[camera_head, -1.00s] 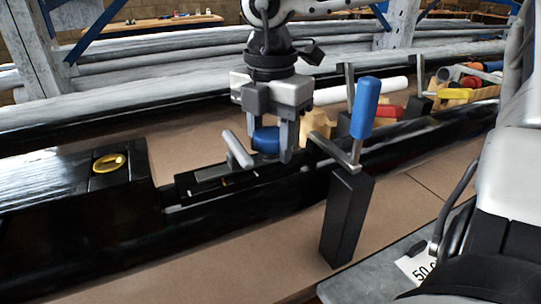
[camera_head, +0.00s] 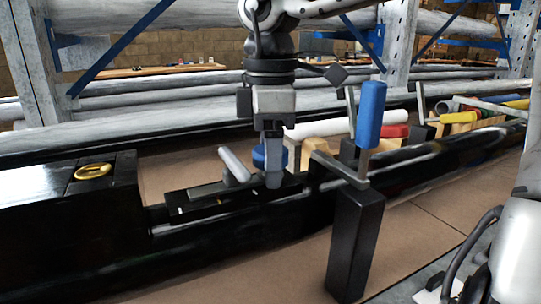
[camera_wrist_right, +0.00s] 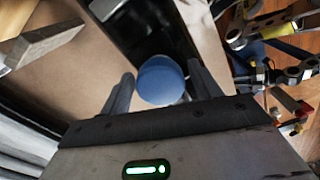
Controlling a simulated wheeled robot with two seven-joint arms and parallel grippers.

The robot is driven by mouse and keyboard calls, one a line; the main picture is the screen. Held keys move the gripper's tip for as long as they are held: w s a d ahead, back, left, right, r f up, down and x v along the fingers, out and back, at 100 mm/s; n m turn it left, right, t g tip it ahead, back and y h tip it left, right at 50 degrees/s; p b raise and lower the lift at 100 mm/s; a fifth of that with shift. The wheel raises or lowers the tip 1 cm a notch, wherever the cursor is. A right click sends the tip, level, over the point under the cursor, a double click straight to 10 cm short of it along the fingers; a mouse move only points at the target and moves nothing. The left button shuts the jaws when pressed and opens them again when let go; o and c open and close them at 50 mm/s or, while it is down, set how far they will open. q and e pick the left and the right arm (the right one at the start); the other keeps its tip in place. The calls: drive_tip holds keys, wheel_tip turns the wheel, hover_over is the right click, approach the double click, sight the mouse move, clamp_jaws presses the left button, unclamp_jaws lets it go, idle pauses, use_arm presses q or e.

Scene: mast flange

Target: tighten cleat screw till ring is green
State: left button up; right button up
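The cleat screw has a round blue head (camera_head: 258,157) low among the black fittings on the dark mast. A grey bar-shaped cleat (camera_head: 234,165) stands just left of it. My right gripper (camera_head: 271,170) points straight down over the screw, one finger in front of the blue head. In the right wrist view the blue head (camera_wrist_right: 161,80) sits between the two fingers (camera_wrist_right: 161,88), with a narrow gap on each side. A gold-yellow ring (camera_head: 93,171) lies on the black block at left; it is not green. My left gripper is not in view.
A clamp with a blue handle (camera_head: 370,114) and black post (camera_head: 355,245) stands close right of my gripper. Wooden blocks and coloured tools lie behind it on the right. Brown bench surface (camera_head: 430,225) is free in front. Long grey spars lie behind.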

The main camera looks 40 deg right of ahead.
wheel_tip(320, 180, up, 5)
drive_tip(key=p, duration=0.4)
idle(0.6)
